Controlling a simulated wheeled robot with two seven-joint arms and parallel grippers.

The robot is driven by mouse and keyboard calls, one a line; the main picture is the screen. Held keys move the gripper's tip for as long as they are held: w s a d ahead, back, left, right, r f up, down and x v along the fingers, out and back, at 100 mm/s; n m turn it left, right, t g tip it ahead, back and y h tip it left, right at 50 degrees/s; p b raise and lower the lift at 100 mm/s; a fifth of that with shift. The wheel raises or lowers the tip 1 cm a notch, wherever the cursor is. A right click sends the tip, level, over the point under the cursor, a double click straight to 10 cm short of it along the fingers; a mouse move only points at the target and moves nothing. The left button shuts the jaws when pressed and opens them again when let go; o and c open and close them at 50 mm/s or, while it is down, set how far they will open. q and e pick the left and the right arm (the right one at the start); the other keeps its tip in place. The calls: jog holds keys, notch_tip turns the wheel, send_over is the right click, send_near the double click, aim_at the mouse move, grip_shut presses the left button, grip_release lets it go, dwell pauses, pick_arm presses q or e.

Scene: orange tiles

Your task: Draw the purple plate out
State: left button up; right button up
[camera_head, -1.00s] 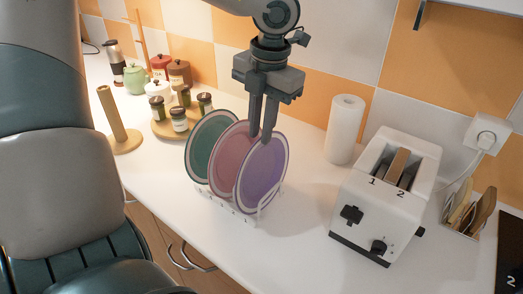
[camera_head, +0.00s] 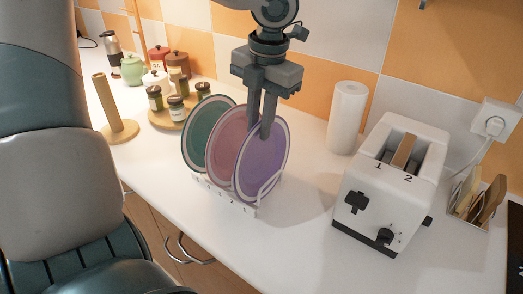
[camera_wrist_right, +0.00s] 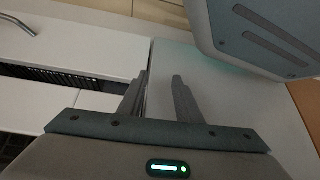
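The purple plate (camera_head: 262,165) stands on edge at the right end of a clear rack (camera_head: 232,202), beside a pink plate (camera_head: 219,150) and a green plate (camera_head: 194,145). My left gripper (camera_head: 260,128) comes down from above onto its upper rim. One finger is in front of the purple plate; the other goes down behind its rim, on the pink plate's side, with its tip hidden. The fingers look slightly apart; contact with the plate is not clear. In the right wrist view my right gripper (camera_wrist_right: 160,80) is open and empty, away from the plates.
A white toaster (camera_head: 388,190) stands to the right of the rack, with a paper roll (camera_head: 347,117) behind it. Jars on a round wooden board (camera_head: 165,118) and a wooden holder (camera_head: 112,110) are to the left. The counter in front of the toaster is clear.

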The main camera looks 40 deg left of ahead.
pick_arm(q)
jog(key=shift+c, duration=0.5)
grip_shut()
jog(key=shift+r, duration=0.1)
